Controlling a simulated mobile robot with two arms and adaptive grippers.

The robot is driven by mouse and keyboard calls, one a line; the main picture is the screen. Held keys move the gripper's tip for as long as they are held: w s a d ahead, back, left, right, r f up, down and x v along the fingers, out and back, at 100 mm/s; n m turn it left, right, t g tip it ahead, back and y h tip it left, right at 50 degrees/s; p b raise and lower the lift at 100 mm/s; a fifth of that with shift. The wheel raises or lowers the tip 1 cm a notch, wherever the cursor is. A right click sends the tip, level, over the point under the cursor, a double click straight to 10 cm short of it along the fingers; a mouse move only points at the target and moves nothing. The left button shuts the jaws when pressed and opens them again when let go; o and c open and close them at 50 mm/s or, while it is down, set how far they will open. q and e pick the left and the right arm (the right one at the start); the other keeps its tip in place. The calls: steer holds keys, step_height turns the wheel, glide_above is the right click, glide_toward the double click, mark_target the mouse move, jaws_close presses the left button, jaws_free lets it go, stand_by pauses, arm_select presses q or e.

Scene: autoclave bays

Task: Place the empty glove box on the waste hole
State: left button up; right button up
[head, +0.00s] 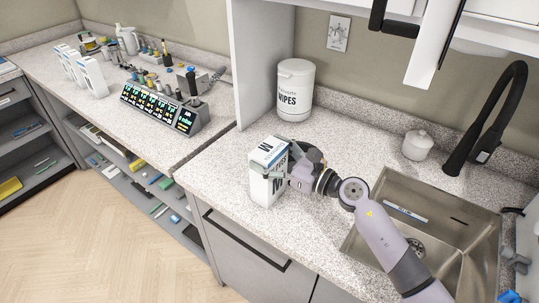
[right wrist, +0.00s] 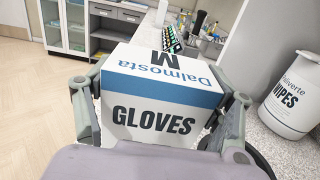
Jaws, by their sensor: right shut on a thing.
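The glove box (head: 262,188) is a white carton with a blue band, upright over the front part of the speckled counter left of the sink. My right gripper (head: 277,165) is shut on it, with fingers on opposite sides. In the right wrist view the glove box (right wrist: 155,112) fills the middle, reading "GLOVES" and "Dalmosta M", between both fingers. I cannot tell whether its base touches the counter or hangs just above it. I cannot make out a waste hole in either view. My left gripper is not in view.
A white wipes tub (head: 295,88) stands behind the box, against the wall. A small white lidded jar (head: 417,145) sits behind the steel sink (head: 365,215) with its black faucet (head: 490,120). A lower bench (head: 100,98) at left carries more boxes and equipment.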

steer(key=shift+f, duration=0.1)
steer(key=o, duration=1.1)
steer(key=shift+o, duration=0.2)
steer(key=b+v, duration=0.3)
steer(key=v, duration=0.9)
steer(key=shift+b, duration=0.3)
steer(key=shift+r, duration=0.2)
